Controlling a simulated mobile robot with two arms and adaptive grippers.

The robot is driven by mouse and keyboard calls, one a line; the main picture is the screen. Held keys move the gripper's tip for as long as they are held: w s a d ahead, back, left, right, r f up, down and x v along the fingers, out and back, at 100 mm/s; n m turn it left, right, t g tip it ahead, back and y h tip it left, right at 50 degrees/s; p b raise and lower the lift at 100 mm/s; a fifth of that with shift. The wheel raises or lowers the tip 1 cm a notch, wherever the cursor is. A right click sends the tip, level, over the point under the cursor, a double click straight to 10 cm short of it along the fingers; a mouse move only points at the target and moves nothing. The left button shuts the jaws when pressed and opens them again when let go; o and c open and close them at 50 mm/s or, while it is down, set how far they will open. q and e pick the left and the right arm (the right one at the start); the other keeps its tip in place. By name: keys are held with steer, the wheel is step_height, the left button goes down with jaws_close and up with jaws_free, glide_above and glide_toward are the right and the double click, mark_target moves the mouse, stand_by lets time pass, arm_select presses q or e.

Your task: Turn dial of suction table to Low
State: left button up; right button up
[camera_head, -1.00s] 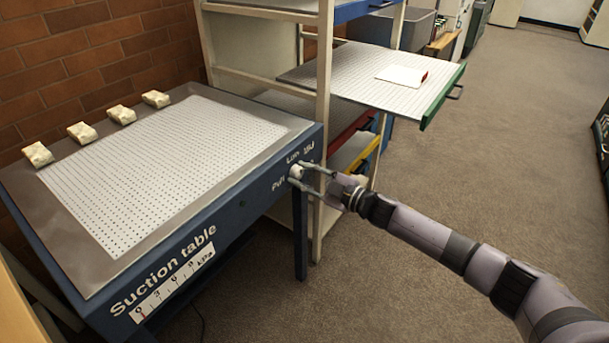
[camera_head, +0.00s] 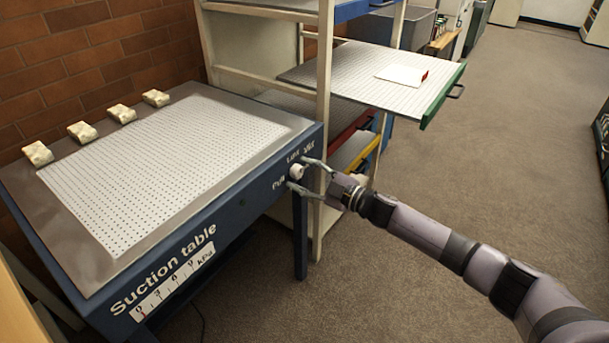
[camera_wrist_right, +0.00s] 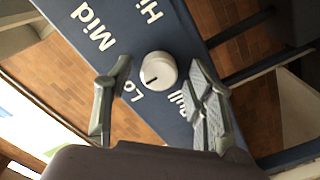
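The suction table (camera_head: 262,170) has a blue front panel with a white round dial (camera_head: 296,172) near its right corner. In the right wrist view the dial (camera_wrist_right: 160,67) carries a dark pointer line aimed toward the label "Lo..." (camera_wrist_right: 138,88), whose end is partly hidden by a finger. The labels "Mid" (camera_wrist_right: 92,28) and "Hi" (camera_wrist_right: 150,12) lie farther around. My right gripper (camera_head: 297,172) is open, with one finger on each side of the dial and a visible gap to both in the wrist view. My left gripper is not in view.
A white gauge strip marked in kPa (camera_head: 172,283) is on the table's front. Several pale blocks (camera_head: 82,132) lie along the table's back edge. A shelf rack (camera_head: 325,120) with a pulled-out perforated tray (camera_head: 350,75) stands just behind. Carpet floor at right is free.

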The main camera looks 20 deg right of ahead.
steer(key=v, duration=1.2)
stand_by(0.5)
